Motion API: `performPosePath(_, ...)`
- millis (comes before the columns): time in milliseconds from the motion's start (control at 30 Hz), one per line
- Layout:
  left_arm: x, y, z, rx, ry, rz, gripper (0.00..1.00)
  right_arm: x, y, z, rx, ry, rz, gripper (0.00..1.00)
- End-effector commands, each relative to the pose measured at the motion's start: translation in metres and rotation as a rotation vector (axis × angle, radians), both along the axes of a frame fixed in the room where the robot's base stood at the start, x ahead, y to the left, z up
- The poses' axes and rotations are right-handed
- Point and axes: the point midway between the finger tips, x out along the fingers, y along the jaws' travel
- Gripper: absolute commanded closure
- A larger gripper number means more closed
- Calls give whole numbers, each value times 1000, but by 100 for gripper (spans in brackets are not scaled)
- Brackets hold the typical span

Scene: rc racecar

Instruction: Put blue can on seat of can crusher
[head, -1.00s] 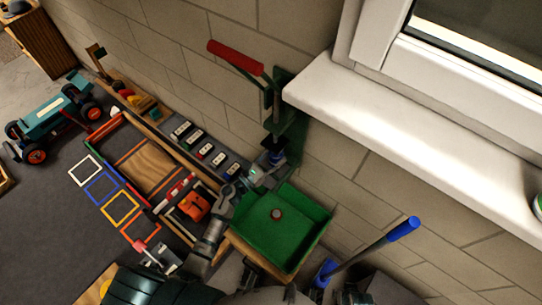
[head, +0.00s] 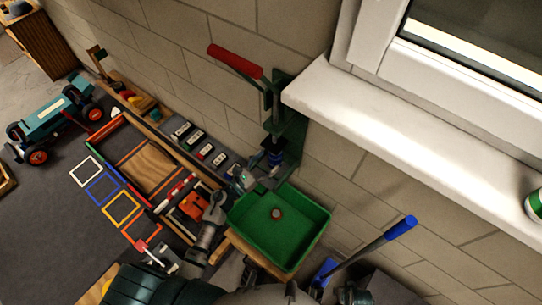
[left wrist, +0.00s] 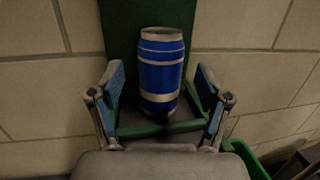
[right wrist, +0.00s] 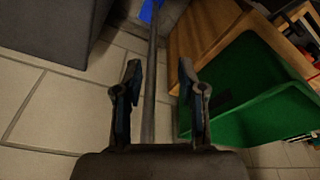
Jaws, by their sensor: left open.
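The can crusher (head: 293,135) is a green wall-mounted frame with a red handle (head: 235,58) raised. The blue can (left wrist: 161,75), with pale bands, stands upright on the crusher's green seat (left wrist: 150,130), in front of its back plate. In the head view the can (head: 275,157) shows small, low in the crusher. My left gripper (head: 257,180) is open just in front of the can. In the left wrist view its fingers (left wrist: 160,84) are spread on either side of the can, with gaps showing. My right gripper (right wrist: 157,75) is open and empty, away from the crusher.
A blue-handled tool (head: 385,240) leans at the right. A white windowsill (head: 410,145) juts out at right. A toy-car display and trays (head: 150,165) lie left.

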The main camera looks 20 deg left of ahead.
Motion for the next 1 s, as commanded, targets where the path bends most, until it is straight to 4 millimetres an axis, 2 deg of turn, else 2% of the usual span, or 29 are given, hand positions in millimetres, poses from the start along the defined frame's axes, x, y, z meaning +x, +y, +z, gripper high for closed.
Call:
performPosePath(100,-28,17,-8,-1,3,0,23,-2,1,7,0,1,-2,60)
performPosePath(300,-58,35,-13,-2,1,0,23,-2,1,19,0,-2,-3,60)
performPosePath(567,-70,40,-12,1,-2,-1,23,-2,-1,26,-8,-6,-6,60)
performPosePath(667,-69,43,-11,-43,19,20,23,-7,7,29,-6,-9,-6,60)
performPosePath(767,-66,57,-12,-234,113,110,23,-7,7,29,-6,-9,-5,60)
performPosePath(867,-65,84,-24,-613,286,274,23,-7,7,29,-6,-9,-7,60)
performPosePath(967,-81,109,-60,-1112,502,489,23,-7,7,29,-6,-9,-8,60)
performPosePath(1000,-92,115,-80,-1317,584,586,23,-6,7,29,-6,-9,-8,60)
